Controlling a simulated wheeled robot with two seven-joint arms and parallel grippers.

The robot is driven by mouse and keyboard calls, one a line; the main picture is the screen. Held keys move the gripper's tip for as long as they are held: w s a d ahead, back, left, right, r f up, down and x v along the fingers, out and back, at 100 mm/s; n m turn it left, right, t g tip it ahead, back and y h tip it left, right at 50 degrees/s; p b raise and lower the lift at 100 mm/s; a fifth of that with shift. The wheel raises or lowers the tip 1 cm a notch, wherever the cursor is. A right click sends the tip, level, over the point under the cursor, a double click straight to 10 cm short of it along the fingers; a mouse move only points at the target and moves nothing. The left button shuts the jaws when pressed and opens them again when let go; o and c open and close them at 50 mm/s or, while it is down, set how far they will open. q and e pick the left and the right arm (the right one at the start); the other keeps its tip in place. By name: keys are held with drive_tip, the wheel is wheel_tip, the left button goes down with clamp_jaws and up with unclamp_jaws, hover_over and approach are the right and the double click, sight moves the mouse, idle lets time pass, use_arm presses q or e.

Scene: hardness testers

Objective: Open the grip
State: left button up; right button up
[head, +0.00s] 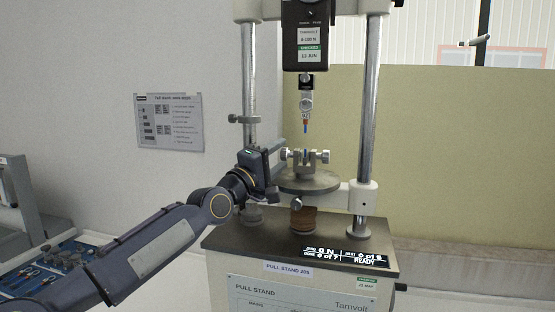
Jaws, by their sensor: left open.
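The pull stand (228,236) stands in the middle of the head view. Its lower grip (305,166) is a small metal clamp with a round knob on each side, on a round plate (318,182). A little blue shows between its jaws; I cannot tell how wide they stand. An upper grip (307,104) hangs from the black force gauge (305,40), with a thin orange and blue piece (306,126) pointing down. My left gripper (279,163) is open just left of the lower grip, near its left knob. I cannot tell whether it touches. My right gripper is not in view.
Two upright metal columns (369,110) flank the grips. A display (345,256) on the base reads 0 N and READY. A blue tray of tools (50,262) lies at the lower left. A paper chart (169,122) hangs on the wall.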

use_arm(q)
drive_tip(key=shift+f, duration=0.35)
